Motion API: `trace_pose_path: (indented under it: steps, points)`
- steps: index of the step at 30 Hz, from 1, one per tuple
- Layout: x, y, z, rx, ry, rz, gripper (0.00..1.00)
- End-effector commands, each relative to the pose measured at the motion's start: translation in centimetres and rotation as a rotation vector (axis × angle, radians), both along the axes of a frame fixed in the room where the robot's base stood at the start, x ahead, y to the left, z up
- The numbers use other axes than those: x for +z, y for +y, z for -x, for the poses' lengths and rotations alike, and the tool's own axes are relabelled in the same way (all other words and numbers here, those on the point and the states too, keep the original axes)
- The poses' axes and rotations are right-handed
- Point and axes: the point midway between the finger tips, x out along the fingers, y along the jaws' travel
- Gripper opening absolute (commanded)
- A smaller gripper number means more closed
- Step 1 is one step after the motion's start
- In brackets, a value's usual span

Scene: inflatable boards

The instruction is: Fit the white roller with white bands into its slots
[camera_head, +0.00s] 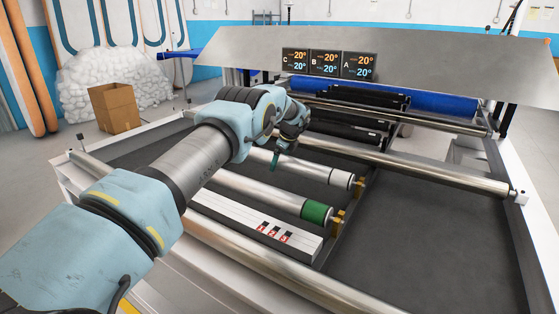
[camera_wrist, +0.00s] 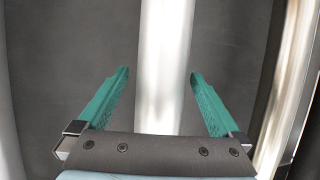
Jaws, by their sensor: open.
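A silvery-white roller with a white band (camera_head: 341,179) at its right end lies across the dark bed of the machine. Its left part is hidden by my arm. Brass-coloured holders (camera_head: 357,188) stand by its right end; I cannot tell whether it sits in them. My gripper (camera_head: 277,160) is over this roller, with one teal finger showing. In the wrist view my gripper (camera_wrist: 160,92) is open, with a pale shiny roller (camera_wrist: 164,60) running between and beyond its two teal fingers. No bands show in that view.
A green-banded roller (camera_head: 316,211) lies nearer, beside a white strip numbered in red (camera_head: 272,234). Long steel rollers cross the front (camera_head: 255,262) and back (camera_head: 420,165). A blue roller (camera_head: 440,106) and a panel with displays (camera_head: 328,64) stand behind. The dark bed at right (camera_head: 430,235) is clear.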

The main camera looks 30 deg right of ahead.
Motion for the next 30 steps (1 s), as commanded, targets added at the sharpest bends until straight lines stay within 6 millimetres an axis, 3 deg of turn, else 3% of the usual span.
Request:
trace_pose_path:
  steps: [18, 30]
  points:
    - [8.9, -0.4, 3.9, -0.001, -0.005, 0.004, 1.0]
    - [9.8, -0.4, 4.3, 0.0, -0.004, 0.003, 1.0]
